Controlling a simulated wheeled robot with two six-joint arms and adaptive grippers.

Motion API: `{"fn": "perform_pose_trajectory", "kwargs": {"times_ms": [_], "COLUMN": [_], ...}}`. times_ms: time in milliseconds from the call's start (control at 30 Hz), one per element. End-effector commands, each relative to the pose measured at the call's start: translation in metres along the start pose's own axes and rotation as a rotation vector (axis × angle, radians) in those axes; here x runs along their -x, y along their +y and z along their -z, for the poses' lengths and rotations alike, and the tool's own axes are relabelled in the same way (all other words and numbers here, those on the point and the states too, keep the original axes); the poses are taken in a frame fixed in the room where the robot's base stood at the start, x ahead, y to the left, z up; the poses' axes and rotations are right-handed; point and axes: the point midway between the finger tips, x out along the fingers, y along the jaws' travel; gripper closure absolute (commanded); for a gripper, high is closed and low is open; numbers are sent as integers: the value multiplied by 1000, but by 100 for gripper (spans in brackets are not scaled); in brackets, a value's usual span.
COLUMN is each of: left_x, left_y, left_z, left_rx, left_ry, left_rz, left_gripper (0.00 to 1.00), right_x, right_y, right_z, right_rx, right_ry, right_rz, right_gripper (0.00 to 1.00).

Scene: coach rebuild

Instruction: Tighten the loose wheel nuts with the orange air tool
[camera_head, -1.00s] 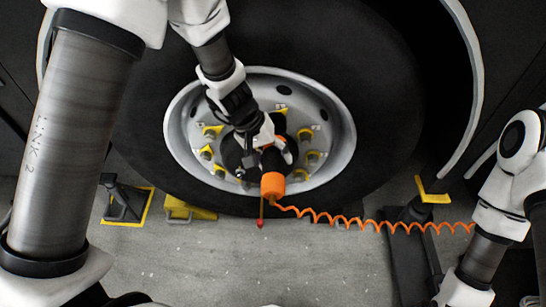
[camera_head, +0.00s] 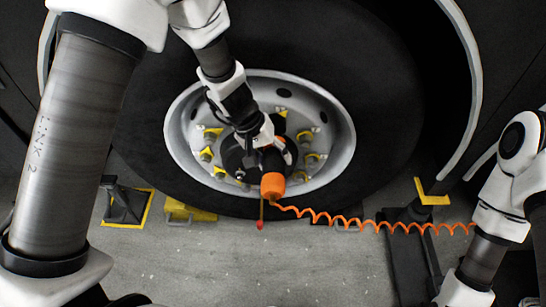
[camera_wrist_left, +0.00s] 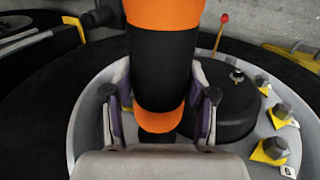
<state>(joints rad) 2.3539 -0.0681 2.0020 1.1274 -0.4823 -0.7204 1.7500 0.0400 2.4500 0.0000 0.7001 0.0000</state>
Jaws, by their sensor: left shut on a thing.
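The orange air tool (camera_head: 272,187) is in front of the wheel's hub in the head view. My left gripper (camera_head: 264,146) is shut on it. In the left wrist view the tool (camera_wrist_left: 165,65) shows as an orange and black body between the two fingers. The wheel's pale rim (camera_head: 342,140) carries several grey nuts with yellow pointers, such as one at upper left (camera_head: 211,134) and one at right (camera_head: 311,160). Nuts (camera_wrist_left: 282,111) also show at the right of the wrist view. The tool's working end, and whether it touches a nut, is hidden. My right gripper is out of view.
A coiled orange hose (camera_head: 370,222) runs from the tool to the right. A thin red-tipped stick (camera_head: 260,224) points down below the hub. Stands with yellow parts (camera_head: 125,205) are on the floor at both sides. The grey floor in front (camera_head: 250,265) is clear.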

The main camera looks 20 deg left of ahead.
Motion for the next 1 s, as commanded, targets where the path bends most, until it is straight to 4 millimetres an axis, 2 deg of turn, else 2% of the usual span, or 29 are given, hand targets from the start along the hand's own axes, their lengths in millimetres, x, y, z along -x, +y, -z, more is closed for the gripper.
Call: {"fn": "perform_pose_trajectory", "kwargs": {"times_ms": [267,300,1000], "left_x": [1,1,2], "left_y": [1,1,2], "left_z": [1,2,4], "left_rx": [-1,-1,-2], "left_ry": [3,4,7], "left_rz": [-2,-2,-2], "left_gripper": [94,100,100], "right_x": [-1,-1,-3], "right_y": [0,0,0], "right_z": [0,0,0], "right_rx": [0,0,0], "right_ry": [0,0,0], "right_rz": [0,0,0], "right_gripper": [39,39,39]}}
